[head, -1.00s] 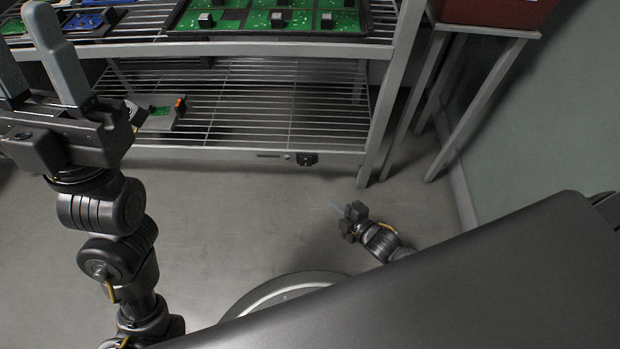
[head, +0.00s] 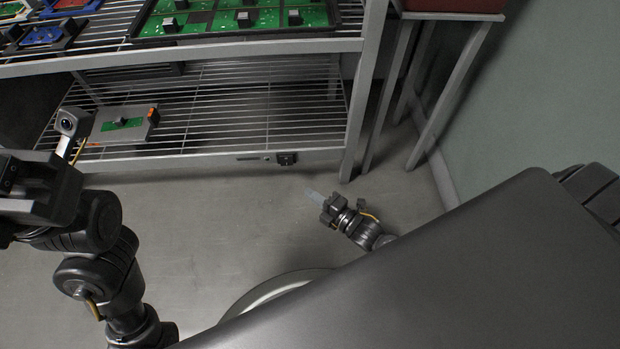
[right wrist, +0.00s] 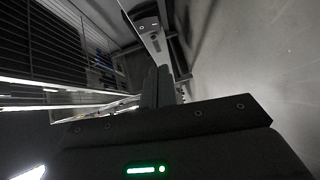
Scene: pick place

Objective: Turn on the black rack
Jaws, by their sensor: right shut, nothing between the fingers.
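The rack (head: 215,160) is a grey metal shelf unit with wire shelves. A small black switch-like box (head: 287,158) sits on the front of its lower beam, beside a dark narrow strip (head: 252,158). My right gripper (head: 316,195) is below and slightly right of that box, apart from it, with its fingers pointing up-left toward the rack. In the right wrist view its fingers (right wrist: 158,86) are together and empty, and the lower beam (right wrist: 150,32) runs just beyond them. My left gripper (head: 38,190) is at the left edge; its fingertips are not visible.
Circuit boards (head: 245,20) lie on the upper shelf. A grey plate (head: 105,133) with a green board lies on the lower shelf. A table with a red container (head: 450,5) stands to the right by the wall. The floor before the rack is clear.

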